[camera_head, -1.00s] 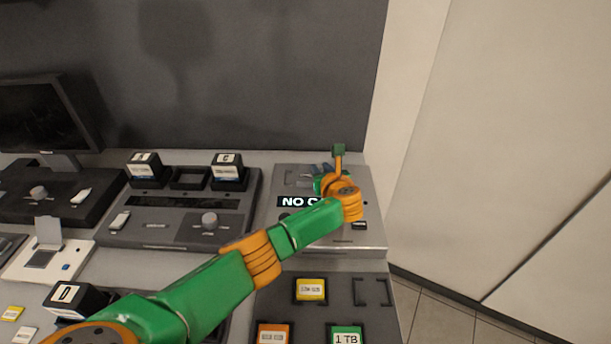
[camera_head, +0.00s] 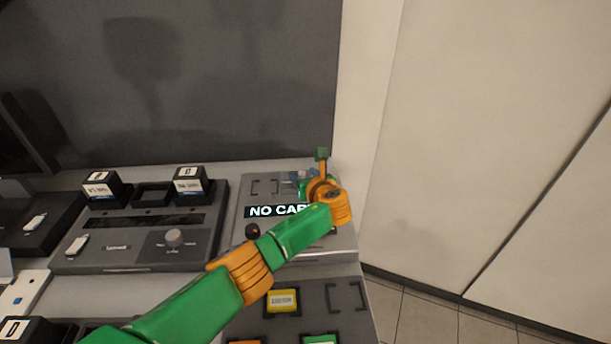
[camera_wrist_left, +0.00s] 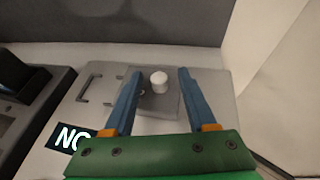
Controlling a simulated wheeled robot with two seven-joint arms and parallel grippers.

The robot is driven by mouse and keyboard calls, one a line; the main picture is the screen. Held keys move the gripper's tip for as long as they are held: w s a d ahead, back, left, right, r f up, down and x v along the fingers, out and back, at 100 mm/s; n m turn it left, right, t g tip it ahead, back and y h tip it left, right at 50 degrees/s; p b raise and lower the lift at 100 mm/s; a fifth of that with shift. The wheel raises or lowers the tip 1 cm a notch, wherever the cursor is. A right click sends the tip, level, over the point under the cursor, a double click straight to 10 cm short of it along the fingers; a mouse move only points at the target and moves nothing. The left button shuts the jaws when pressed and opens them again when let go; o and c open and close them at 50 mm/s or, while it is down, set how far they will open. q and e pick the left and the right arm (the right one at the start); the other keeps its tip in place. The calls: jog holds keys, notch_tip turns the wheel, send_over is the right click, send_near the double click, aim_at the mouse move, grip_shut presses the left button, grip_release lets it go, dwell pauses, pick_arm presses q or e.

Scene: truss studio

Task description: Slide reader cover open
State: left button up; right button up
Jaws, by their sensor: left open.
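The reader (camera_head: 240,235) is a light grey box at the back right of the desk, with a lit "NO CA…" display (camera_head: 272,211) partly hidden by my arm. In the left wrist view its cover (camera_wrist_left: 160,105) is a grey plate with a round white knob (camera_wrist_left: 158,80) standing up from it. My left gripper (camera_wrist_left: 161,76) is open over the cover, with one blue finger on each side of the knob and a gap to each. In the head view my left gripper (camera_head: 298,177) is above the reader's back part, largely hidden by its own wrist. My right gripper is out of view.
A dark console (camera_head: 140,255) with two black labelled blocks stands left of the reader. A dark tray (camera_head: 345,320) with coloured cartridges lies in front. A dark panel (camera_head: 230,80) rises behind, and a pale wall (camera_head: 480,150) stands to the right.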

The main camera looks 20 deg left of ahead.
pick_arm(q)
jog(key=p+v, duration=0.1)
jog(key=v, duration=0.5)
jog(key=shift+p, duration=0.4)
jog(key=shift+s+d+r, duration=0.25)
jog(key=shift+s+d, duration=0.05)
jog(key=shift+s, duration=0.05)
jog(key=shift+f, duration=0.1)
